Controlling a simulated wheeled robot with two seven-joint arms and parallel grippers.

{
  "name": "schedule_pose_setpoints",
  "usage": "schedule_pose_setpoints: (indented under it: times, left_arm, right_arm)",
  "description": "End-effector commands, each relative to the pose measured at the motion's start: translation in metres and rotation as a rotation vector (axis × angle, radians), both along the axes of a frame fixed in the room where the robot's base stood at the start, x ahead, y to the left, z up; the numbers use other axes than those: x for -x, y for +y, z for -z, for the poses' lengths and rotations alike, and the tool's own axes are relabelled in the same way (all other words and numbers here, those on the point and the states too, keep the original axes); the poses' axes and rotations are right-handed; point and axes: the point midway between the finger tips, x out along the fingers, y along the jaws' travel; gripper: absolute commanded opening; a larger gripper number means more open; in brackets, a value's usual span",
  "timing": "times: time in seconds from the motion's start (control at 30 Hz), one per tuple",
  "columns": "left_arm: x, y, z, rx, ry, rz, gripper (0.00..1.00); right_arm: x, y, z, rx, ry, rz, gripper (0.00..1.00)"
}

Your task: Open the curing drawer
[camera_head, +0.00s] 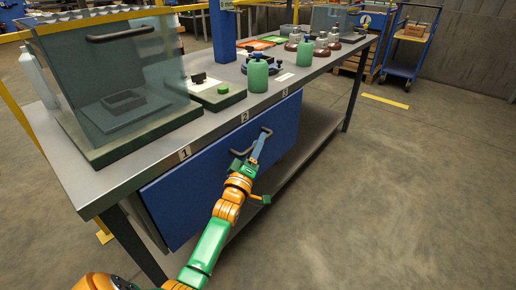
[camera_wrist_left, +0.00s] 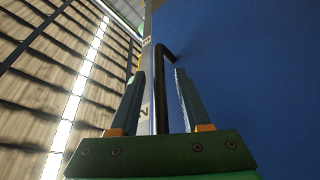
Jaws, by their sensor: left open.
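The curing drawer (camera_head: 195,198) has a wide blue front under the edge of the grey workbench. It looks close beneath the bench top, with no visible opening above it. Its black bar handle (camera_head: 267,131) is on the upper part of the front. My left gripper (camera_head: 254,151) is at the handle, and its arm partly covers the drawer front. In the left wrist view, the fingers of the left gripper (camera_wrist_left: 158,75) are apart, with the black handle (camera_wrist_left: 160,95) running between them. Contact with either finger is not clear. My right gripper is not in view.
On the workbench (camera_head: 85,190) stand a glass-sided box (camera_head: 160,75), a device with a green button (camera_head: 217,92), green bottles (camera_head: 258,76) and several insulators. A lower shelf (camera_head: 318,125) lies under the bench. A blue cart (camera_head: 408,50) stands back right. The floor in front is clear.

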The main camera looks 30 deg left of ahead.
Motion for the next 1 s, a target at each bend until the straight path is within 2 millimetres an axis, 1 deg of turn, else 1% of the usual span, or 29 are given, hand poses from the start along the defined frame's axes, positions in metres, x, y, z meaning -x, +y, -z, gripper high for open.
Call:
schedule_pose_setpoints:
  times: [0.1, 0.27, 0.37, 0.4, 0.43, 0.47, 0.8, 1.0]
  left_arm:
    - [-0.005, 0.001, -0.001, -0.001, 0.002, 0.0, 0.47]
    - [-0.005, 0.001, -0.001, -0.001, 0.002, 0.0, 0.47]
    - [-0.005, 0.001, -0.001, -0.002, 0.002, 0.001, 0.23]
    - [-0.005, 0.001, -0.001, -0.002, 0.002, 0.001, 0.12]
    - [-0.005, 0.001, -0.001, -0.001, 0.003, 0.0, 0.04]
    - [-0.005, 0.001, -0.001, -0.001, 0.003, 0.0, 0.0]
    - [-0.005, 0.001, 0.0, -0.001, 0.003, 0.0, 0.0]
    - [-0.005, 0.001, 0.0, -0.001, 0.004, 0.001, 0.0]
  right_arm:
    - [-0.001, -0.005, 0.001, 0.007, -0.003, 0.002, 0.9]
    - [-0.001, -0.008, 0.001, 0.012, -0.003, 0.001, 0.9]
    - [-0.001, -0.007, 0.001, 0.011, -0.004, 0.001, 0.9]
    - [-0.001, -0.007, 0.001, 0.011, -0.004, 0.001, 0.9]
    - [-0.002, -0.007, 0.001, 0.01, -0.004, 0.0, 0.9]
    - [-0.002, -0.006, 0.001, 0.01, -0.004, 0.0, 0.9]
    - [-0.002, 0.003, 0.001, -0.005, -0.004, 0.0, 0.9]
    - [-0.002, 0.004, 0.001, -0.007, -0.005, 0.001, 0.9]
